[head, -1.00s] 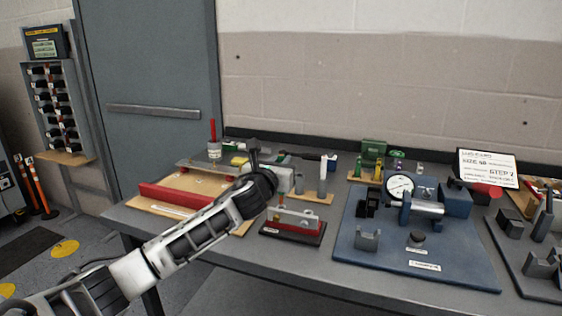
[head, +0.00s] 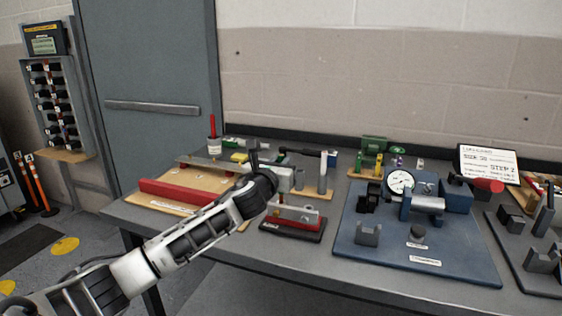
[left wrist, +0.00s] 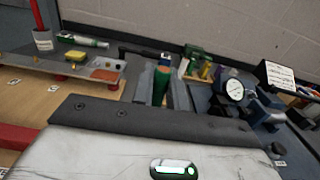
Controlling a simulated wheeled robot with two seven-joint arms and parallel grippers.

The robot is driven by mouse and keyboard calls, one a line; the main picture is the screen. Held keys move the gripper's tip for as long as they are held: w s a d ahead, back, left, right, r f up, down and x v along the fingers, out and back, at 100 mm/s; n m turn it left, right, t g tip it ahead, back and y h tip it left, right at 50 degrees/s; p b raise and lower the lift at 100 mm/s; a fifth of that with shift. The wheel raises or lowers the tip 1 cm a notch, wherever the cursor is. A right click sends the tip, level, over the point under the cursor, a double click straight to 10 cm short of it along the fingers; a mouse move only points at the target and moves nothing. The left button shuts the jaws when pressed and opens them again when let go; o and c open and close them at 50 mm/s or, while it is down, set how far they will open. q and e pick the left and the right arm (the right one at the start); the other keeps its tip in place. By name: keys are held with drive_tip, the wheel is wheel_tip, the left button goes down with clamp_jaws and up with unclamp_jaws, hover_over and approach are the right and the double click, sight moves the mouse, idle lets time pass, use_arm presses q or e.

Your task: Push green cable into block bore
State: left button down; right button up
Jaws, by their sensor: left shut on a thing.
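My left gripper (head: 300,180) is above the bench, just behind the dark-based fixture. In the left wrist view its two grey fingers (left wrist: 163,90) point away from the camera. A green cable piece (left wrist: 161,84) shows between them, and they are shut on it. In the head view the cable cannot be told apart at the fingers. A grey upright block (head: 323,173) stands just right of the fingertips. I cannot make out its bore or whether the cable touches it. My right gripper is not in view.
A fixture with a red strip (head: 292,224) sits in front of the gripper. A blue plate (head: 390,262) with a dial gauge (head: 400,184) lies to the right. A wooden board with a red bar (head: 180,193) is to the left. A dark bar (head: 304,152) lies behind the fingers.

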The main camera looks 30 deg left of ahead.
use_arm(q)
drive_tip(key=shift+f+b, duration=0.75)
drive_tip(key=shift+f, duration=0.55)
drive_tip(key=c, duration=1.3)
unclamp_jaws()
drive_tip(key=shift+r, duration=0.1)
wheel_tip(320, 180, up, 3)
drive_tip(key=p, duration=0.3)
drive_tip(key=shift+r+p, duration=0.95)
drive_tip(key=shift+r, duration=0.05)
